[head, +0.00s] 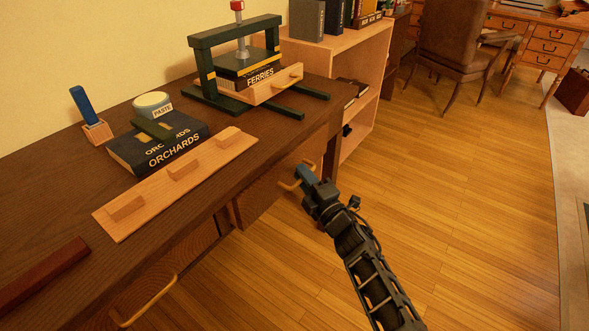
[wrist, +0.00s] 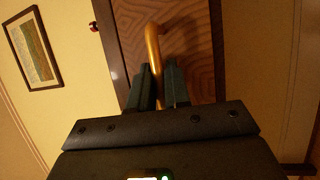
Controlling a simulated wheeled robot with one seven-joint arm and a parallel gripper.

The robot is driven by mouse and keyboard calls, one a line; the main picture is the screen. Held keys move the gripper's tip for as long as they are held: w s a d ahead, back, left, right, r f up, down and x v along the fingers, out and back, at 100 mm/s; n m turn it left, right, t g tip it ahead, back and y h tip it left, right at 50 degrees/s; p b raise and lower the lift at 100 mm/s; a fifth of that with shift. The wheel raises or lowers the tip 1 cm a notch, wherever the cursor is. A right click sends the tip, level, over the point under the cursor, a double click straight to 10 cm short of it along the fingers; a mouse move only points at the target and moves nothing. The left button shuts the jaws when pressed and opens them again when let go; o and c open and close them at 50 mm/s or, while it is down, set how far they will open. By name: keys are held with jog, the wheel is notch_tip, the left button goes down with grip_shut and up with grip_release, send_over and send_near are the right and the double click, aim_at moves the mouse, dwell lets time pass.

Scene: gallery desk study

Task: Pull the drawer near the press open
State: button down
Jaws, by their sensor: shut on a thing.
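The press (head: 205,75), a dark green frame with a red-topped screw, stands on the dark desk (head: 225,170). Below it, at the desk's front, is a wooden drawer (head: 262,193) with a curved brass-coloured handle (head: 290,185). My gripper (head: 304,178) is at this handle and shut on it. In the wrist view the handle (wrist: 153,50) runs between the two dark fingers (wrist: 158,88), with the grained drawer front (wrist: 190,45) behind. My gripper hides part of the handle. I cannot tell whether the drawer stands out from the desk.
A second handle (head: 147,302) shows on the desk's front at lower left. A pale bookcase (head: 350,50) stands just beyond the desk. The floor (head: 460,200) to the right is clear.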

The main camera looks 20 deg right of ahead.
jog(key=s+d+p, duration=0.2)
jog(key=s+d, duration=0.3)
jog(key=s, duration=0.4)
jog(key=s+d+p, duration=0.2)
jog(key=s+d, duration=0.3)
jog(key=s, duration=0.4)
jog(key=shift+d, duration=0.2)
jog(key=c, duration=1.4)
grip_release()
jog(key=shift+c, duration=0.2)
jog(key=v, duration=0.7)
jog(key=shift+s, duration=0.35)
jog(key=shift+f, duration=0.1)
jog(key=s+a+r+m+g+p, duration=0.1)
jog(key=s+a+r+m+p, duration=0.1)
jog(key=s+a+r+m, duration=0.3)
jog(key=s+a+r+m+g+h+p, duration=0.1)
jog(key=s+a+r+m, duration=0.4)
jog(key=s+r, duration=0.6)
jog(key=s+a+r+m+g+h+p, duration=0.1)
jog(key=s+a+r+m+g+p, duration=0.2)
jog(key=s+a+r+m, duration=0.2)
jog(key=s+r+m, duration=0.3)
jog(key=s, duration=0.2)
jog(key=shift+s+a+m+p, duration=0.3)
jog(key=shift+s+a+p, duration=0.05)
jog(key=shift+a, duration=0.05)
